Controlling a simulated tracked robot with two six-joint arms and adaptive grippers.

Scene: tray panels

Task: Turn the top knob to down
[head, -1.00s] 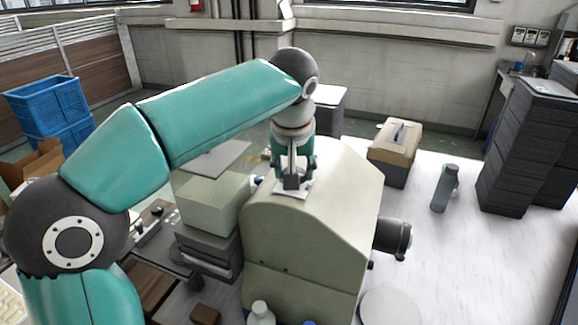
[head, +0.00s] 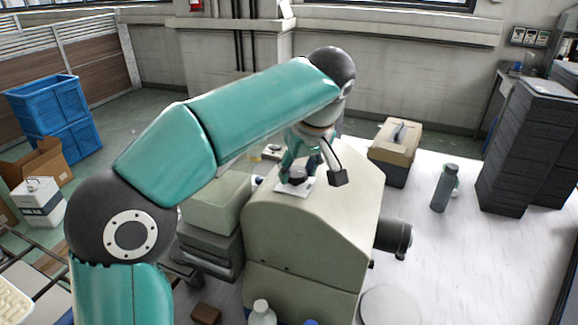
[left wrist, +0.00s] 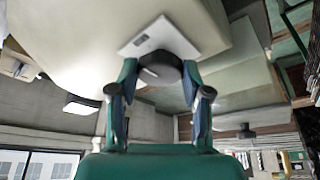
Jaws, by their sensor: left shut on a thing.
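The top knob is a round dark knob (head: 298,177) on a white square plate (head: 307,189) on the sloping top of a beige machine housing (head: 320,215). In the left wrist view the knob (left wrist: 160,69) sits between both fingertips, with the white plate (left wrist: 158,37) behind it. A small light mark shows on the knob's face. My left gripper (left wrist: 160,74) is shut on the knob, one finger on each side. In the head view the gripper (head: 297,172) partly hides the knob. My right gripper is not in view.
A beige-topped case (head: 395,145), a grey bottle (head: 442,188) and stacked dark trays (head: 520,145) stand to the right. A dark cylinder (head: 393,238) sticks out of the housing's right side. White bottle (head: 262,313) at the front. The white surface right of the housing is mostly clear.

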